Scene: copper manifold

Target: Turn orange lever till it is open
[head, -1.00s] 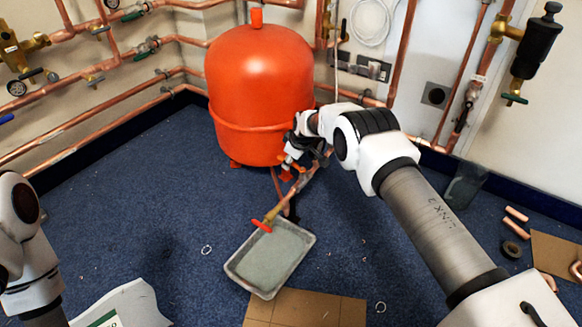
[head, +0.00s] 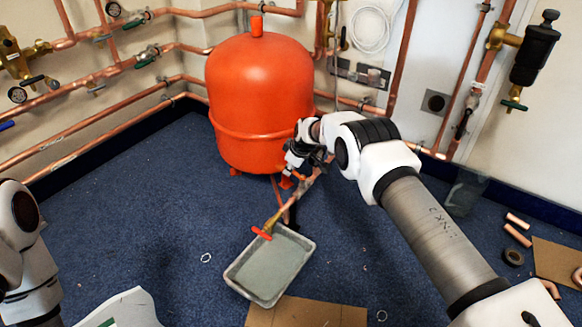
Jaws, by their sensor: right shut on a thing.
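My right gripper (head: 297,165) is shut beside the lower right of the orange tank (head: 258,95), at the upper end of a slanting copper pipe. Small orange bits (head: 286,183) show at its fingertips; the fingers and wrist hide most of what it holds, and I cannot tell how far it is turned. A red-orange handle (head: 262,233) sits on a brass valve at the pipe's lower end, apart from the gripper. My left arm shows at the left edge, but its gripper is outside the view.
A grey tray (head: 268,266) stands on the blue carpet under the lower valve, overlapping a cardboard sheet (head: 310,311). Copper pipes line the walls. Copper offcuts (head: 517,236) lie at the right. The carpet left of the tray is mostly clear.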

